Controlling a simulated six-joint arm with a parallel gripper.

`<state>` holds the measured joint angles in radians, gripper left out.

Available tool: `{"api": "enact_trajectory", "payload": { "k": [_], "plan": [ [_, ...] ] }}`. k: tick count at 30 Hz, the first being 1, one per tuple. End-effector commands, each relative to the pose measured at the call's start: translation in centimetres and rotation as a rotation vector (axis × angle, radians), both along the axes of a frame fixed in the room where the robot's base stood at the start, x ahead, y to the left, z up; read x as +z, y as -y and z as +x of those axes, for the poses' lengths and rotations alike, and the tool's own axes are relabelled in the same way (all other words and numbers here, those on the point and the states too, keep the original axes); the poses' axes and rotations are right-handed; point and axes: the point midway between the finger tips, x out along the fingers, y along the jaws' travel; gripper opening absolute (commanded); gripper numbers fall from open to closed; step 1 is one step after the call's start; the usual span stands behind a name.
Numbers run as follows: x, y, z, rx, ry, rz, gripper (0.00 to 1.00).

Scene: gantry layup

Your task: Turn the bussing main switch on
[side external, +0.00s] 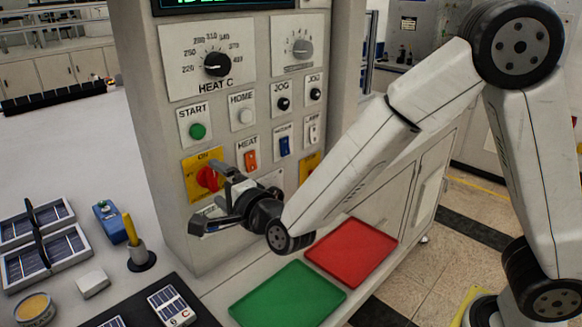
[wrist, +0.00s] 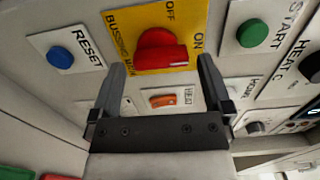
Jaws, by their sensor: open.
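The bussing main switch is a red rotary knob (side external: 207,178) on a yellow plate (side external: 192,182) low on the control panel. In the wrist view the knob (wrist: 160,50) sits on its yellow plate (wrist: 125,42), which reads OFF and ON. I cannot tell for sure which label its handle points to. My gripper (side external: 212,196) is open in front of the panel, close to the knob. In the wrist view my gripper's fingertips (wrist: 161,63) are spread on either side of the knob's lower edge, with nothing held between them. One finger partly covers the plate in the side view.
Near the switch are the green START button (side external: 197,131), the orange HEAT rocker (side external: 250,158) and the blue RESET button (wrist: 61,58). Below lie a green tray (side external: 288,297) and a red tray (side external: 350,252). A soldering-iron stand (side external: 140,257) and solar cells (side external: 45,250) occupy the bench at left.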

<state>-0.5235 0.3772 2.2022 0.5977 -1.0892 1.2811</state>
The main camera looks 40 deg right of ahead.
Motion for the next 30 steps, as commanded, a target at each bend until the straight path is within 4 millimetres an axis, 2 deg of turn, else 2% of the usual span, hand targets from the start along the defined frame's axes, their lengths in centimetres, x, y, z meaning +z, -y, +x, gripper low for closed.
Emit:
{"api": "enact_trajectory", "payload": {
  "k": [9, 15, 30],
  "plan": [
    [0.0, 0.0, -3.9, 0.001, -0.001, 0.001, 1.00],
    [0.0, 0.0, -5.7, 0.000, 0.000, 0.001, 1.00],
    [-0.1, 0.1, -6.1, 0.000, -0.004, -0.004, 1.00]
  ]
}}
